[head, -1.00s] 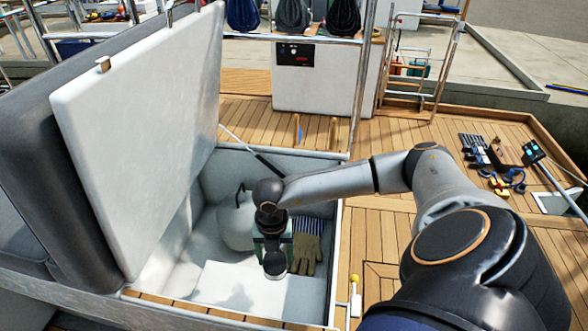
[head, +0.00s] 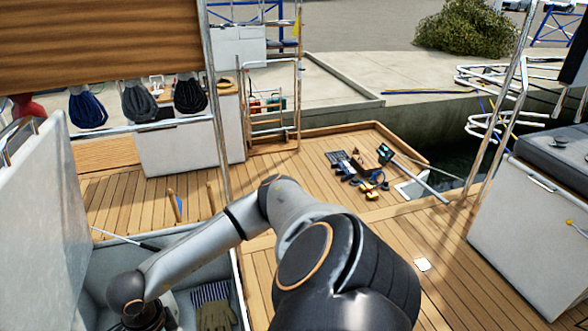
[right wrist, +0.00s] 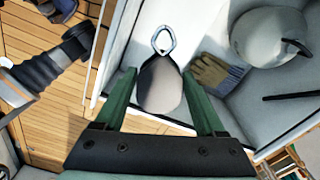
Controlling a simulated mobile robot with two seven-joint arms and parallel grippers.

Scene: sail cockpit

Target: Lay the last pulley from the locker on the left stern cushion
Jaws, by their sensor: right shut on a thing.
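The pulley (right wrist: 160,85) is a grey-brown rounded block with a shiny metal shackle on top. In the right wrist view it sits between the green fingers of my right gripper (right wrist: 162,92), which is shut on it. In the head view my right arm reaches into the open locker (head: 238,285) at the lower left; the fingers and pulley are not clearly seen there. A dark grey cushion (head: 556,150) lies on a white bench at the right edge; I cannot tell if it is the left stern cushion. My left gripper is not in view.
The raised lid (head: 40,220) stands at left. Small gear (head: 372,184) lies on the teak deck. Open deck (head: 450,255) lies between locker and right bench.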

